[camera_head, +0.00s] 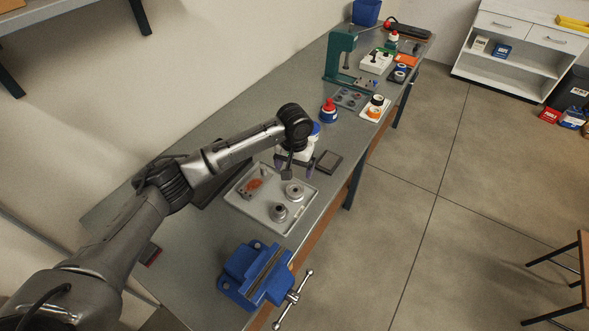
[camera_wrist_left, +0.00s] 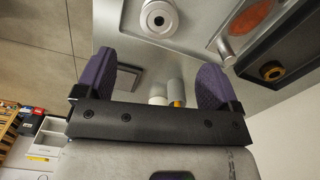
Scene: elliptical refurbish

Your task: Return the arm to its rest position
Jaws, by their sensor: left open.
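My left arm (camera_head: 230,150) comes in from the left in the head view and reaches over the workbench. Its left gripper (camera_head: 294,170) hangs above the far end of the grey tray (camera_head: 240,204). In the left wrist view the two purple fingers of the left gripper (camera_wrist_left: 157,80) stand wide apart with nothing held between them. The tray holds two round metal parts, a ringed one (camera_head: 294,193) and another (camera_head: 279,212), and a part with an orange-brown face (camera_head: 254,185). My right gripper is not in view.
A blue vise (camera_head: 255,272) sits at the near bench edge. A dark square tray (camera_head: 329,161) lies beyond the gripper. Farther back are a red-capped blue bottle (camera_head: 329,112) and a green press (camera_head: 337,58). The floor right of the bench is largely clear.

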